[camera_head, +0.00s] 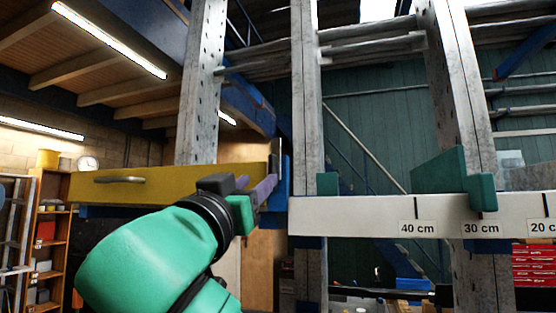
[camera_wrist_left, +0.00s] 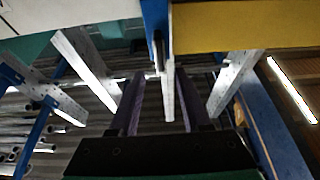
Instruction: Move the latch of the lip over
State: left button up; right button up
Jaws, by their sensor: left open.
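A yellow board (camera_head: 165,186) with a grey handle (camera_head: 119,180) runs across the left of the head view. At its right end stand a narrow grey metal plate (camera_head: 277,155) and a blue upright piece (camera_head: 284,182); I cannot tell which part is the latch. My left gripper (camera_head: 266,188) has its purple fingers in front of this end. In the wrist view the open fingers (camera_wrist_left: 160,82) point towards a thin metal rod (camera_wrist_left: 158,50) beside the blue piece (camera_wrist_left: 154,18) and the yellow board (camera_wrist_left: 240,25). My right gripper is out of view.
A white beam marked in centimetres (camera_head: 350,215) runs to the right. A teal bracket (camera_head: 440,175) and a small teal block (camera_head: 327,183) sit on it. Tall perforated metal posts (camera_head: 203,80) stand behind. A shelf (camera_head: 50,240) is at far left, red drawers (camera_head: 533,265) at far right.

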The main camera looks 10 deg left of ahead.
aim_at(270, 169)
pick_arm(q)
jog(key=p+x, duration=0.1)
jog(key=x, duration=0.1)
jog(key=p+x, duration=0.1)
jog(key=x, duration=0.2)
jog(key=p+x, duration=0.1)
jog(key=x, duration=0.1)
jog(key=shift+w+r+p, duration=0.1)
jog(key=shift+r+p, duration=0.2)
jog(key=shift+r, duration=0.05)
jog(key=shift+w+f, duration=0.1)
jog(key=shift+w, duration=0.25)
grip_shut()
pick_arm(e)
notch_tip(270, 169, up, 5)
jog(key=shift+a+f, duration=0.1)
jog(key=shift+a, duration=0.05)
